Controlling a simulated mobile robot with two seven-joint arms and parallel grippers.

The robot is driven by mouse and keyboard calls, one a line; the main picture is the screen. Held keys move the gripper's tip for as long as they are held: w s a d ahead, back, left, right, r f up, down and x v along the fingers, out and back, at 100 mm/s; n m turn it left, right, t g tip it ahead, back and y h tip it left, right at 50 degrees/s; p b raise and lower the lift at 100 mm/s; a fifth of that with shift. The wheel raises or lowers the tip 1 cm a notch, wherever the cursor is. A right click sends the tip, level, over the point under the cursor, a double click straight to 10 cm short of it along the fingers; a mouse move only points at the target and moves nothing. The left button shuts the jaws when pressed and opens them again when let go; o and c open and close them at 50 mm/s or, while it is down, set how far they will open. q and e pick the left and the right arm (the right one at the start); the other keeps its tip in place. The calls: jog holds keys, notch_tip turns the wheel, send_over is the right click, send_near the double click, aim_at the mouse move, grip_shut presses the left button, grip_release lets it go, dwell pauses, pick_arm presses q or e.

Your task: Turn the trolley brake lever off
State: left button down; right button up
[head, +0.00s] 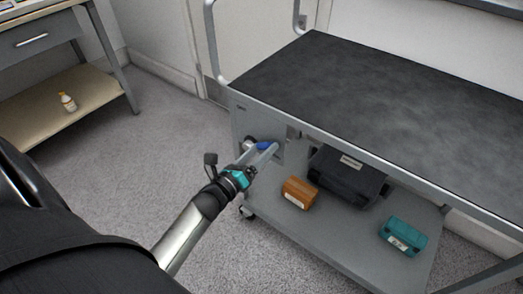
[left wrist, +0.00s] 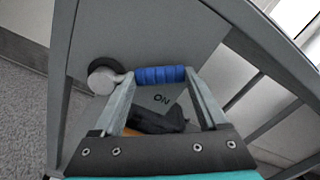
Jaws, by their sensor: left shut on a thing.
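The trolley (head: 385,112) has a dark top and a grey end panel. Its brake lever (left wrist: 160,75) has a blue ribbed grip and a round pale pivot at the left on the panel. In the left wrist view the lever lies nearly level, above the letters "ON". My left gripper (left wrist: 158,78) is shut on the blue grip, one finger at each end of it. In the head view the left gripper (head: 263,152) is at the panel and the blue grip shows between its fingers. My right gripper is not in view.
The trolley's lower shelf (head: 335,235) holds a black case (head: 348,178), an orange-brown box (head: 299,193) and a teal box (head: 403,236). A desk with a lower shelf (head: 65,105) and a small bottle (head: 68,101) stands at the left. Floor between is clear.

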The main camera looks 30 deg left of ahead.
aim_at(251, 124)
pick_arm(q)
jog(key=a+r+n+p, duration=0.1)
jog(key=n, duration=0.1)
jog(key=a+n+p, duration=0.1)
jog(key=n, duration=0.1)
jog(key=a+r+n+p, duration=0.1)
jog(key=shift+w+r+n, duration=0.1)
jog(key=shift+r+n, duration=0.25)
jog(key=shift+n, duration=0.05)
jog(key=shift+a+r+n+p, duration=0.2)
jog(key=shift+a+n+p, duration=0.5)
jog(key=shift+n, duration=0.5)
jog(key=shift+w+a+n, duration=0.1)
jog(key=shift+a+n, duration=0.8)
jog(key=shift+n, duration=0.6)
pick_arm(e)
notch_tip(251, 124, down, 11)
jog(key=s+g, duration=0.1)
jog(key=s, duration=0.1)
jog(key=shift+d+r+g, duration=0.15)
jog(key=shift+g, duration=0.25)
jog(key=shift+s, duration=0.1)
pick_arm(q)
grip_release()
jog(key=shift+p, duration=0.3)
